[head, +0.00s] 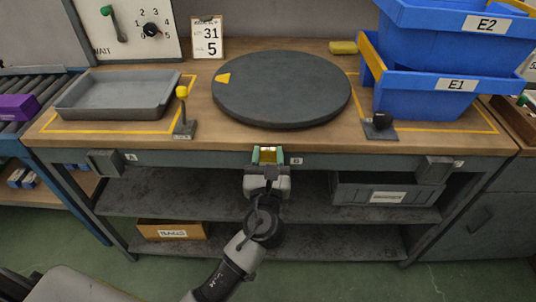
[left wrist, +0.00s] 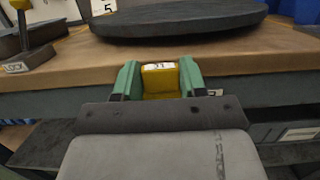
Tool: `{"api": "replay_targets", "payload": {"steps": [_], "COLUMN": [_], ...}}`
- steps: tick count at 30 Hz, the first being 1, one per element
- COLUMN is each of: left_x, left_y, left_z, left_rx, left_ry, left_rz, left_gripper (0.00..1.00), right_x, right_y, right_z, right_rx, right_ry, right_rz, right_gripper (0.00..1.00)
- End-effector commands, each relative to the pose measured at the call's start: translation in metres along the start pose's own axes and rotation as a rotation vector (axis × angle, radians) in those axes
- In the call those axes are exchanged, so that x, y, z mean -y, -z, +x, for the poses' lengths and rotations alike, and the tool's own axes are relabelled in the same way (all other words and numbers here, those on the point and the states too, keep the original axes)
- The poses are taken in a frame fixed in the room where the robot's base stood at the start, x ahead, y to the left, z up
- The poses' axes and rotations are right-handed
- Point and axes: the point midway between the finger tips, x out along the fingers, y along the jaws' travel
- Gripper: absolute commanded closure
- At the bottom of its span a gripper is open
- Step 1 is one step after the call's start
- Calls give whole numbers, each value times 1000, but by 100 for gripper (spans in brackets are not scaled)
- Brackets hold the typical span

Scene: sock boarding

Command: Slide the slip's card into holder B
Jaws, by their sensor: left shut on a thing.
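My left gripper (head: 268,156) is at the middle of the bench's front edge, its green fingers shut on a small yellow card-like block. The block (left wrist: 161,80) has a white top label that seems to read 31 in the left wrist view. A small label (head: 296,161) on the bench front is just right of the gripper; its letter is too small to read surely. Any holder behind the gripper is hidden, so I cannot tell whether the block touches one. The work slip (head: 207,38) stands at the back, showing 31 and 5. My right gripper is out of view.
A dark round turntable (head: 281,90) fills the bench middle. A grey tray (head: 117,95) and a yellow-knobbed lever (head: 183,112) are left; blue bins (head: 440,95) are right. Grey blocks (head: 105,163) and (head: 433,170) hang on the bench front.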

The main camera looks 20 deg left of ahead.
Motion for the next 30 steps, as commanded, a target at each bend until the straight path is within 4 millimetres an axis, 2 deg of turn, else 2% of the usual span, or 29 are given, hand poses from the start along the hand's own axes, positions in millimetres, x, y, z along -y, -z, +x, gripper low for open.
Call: {"api": "replay_targets", "payload": {"steps": [13, 14, 19, 26, 30], "left_x": [0, 0, 0, 0, 0], "left_y": [1, 1, 1, 1, 2], "left_z": [0, 0, 0, 0, -7], "left_rx": [0, 0, 0, -1, -2], "left_ry": [0, 0, 0, 0, 1], "left_rz": [0, 0, 0, 0, 0], "left_gripper": [81, 55, 29, 29, 29], "right_x": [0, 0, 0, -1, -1], "right_y": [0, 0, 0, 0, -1], "right_z": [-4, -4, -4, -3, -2], "right_rx": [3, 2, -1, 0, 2], "right_ry": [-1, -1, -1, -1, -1], "right_rz": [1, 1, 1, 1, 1], "right_gripper": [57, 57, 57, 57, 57]}}
